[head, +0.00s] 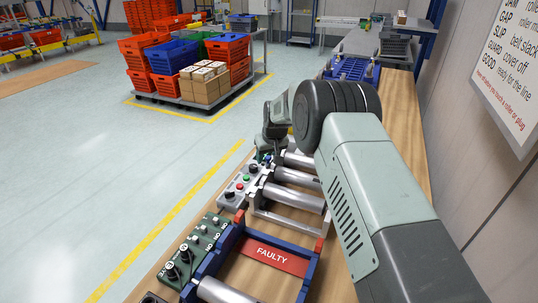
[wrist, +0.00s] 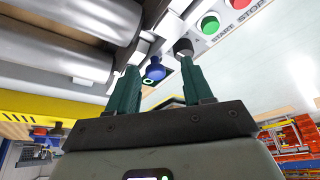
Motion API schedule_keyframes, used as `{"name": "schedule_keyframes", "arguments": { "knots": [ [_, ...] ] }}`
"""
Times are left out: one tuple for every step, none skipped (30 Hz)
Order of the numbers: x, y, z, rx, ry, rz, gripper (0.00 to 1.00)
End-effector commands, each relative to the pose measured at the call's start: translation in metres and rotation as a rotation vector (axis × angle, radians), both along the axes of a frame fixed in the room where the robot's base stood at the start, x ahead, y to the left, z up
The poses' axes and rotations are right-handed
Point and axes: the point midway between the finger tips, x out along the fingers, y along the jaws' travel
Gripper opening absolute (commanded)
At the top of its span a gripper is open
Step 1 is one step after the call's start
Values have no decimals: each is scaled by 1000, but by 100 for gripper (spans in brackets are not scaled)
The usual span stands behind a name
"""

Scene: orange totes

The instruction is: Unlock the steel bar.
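My gripper (wrist: 157,78) has two green fingers set apart in the wrist view, with nothing seen gripped. A blue knob (wrist: 155,70) shows in the gap between the fingertips; I cannot tell whether they touch it. A black knob (wrist: 184,46) is by the right fingertip, on the control box. In the head view my gripper is by the far end of the control box (head: 232,199), partly hidden by my arm. Silver rollers (head: 296,178) lie in a pale frame beside the box. A pale crossbar (head: 291,222) spans its near end; I cannot tell whether this is the steel bar.
The box carries a green START button (wrist: 208,24) and a red STOP button (wrist: 238,3). A blue frame with a red FAULTY plate (head: 275,256) and a green panel with black knobs (head: 188,256) stand nearer. A blue rack (head: 352,68) is at the bench's far end.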

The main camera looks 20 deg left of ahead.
Motion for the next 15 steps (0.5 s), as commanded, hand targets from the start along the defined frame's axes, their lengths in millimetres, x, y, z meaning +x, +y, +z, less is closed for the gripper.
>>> {"name": "schedule_keyframes", "arguments": {
  "knots": [
    [1, -1, 0, 0, -1, 0, 50],
    [1, -1, 0, -1, -2, -1, 50],
    [1, -1, 0, 0, -2, -2, 50],
    [1, -1, 0, 0, -2, -2, 50],
    [2, -1, 0, 0, -3, -2, 50],
    [2, -1, 0, 0, -4, -2, 50],
    [2, -1, 1, 0, -4, -2, 50],
    [2, -1, 2, 1, -5, -2, 50],
    [1, -2, 4, 1, -5, -2, 50],
    [1, -3, 6, 0, -5, -2, 50],
    [0, -4, 9, 0, -5, -2, 50],
    [-1, -5, 15, 2, -7, -2, 50],
    [-2, -6, 19, 1, -6, -2, 50],
    [-4, -7, 25, 2, -7, -2, 50],
    [-6, -10, 32, 2, -7, -2, 50]
  ]
}}
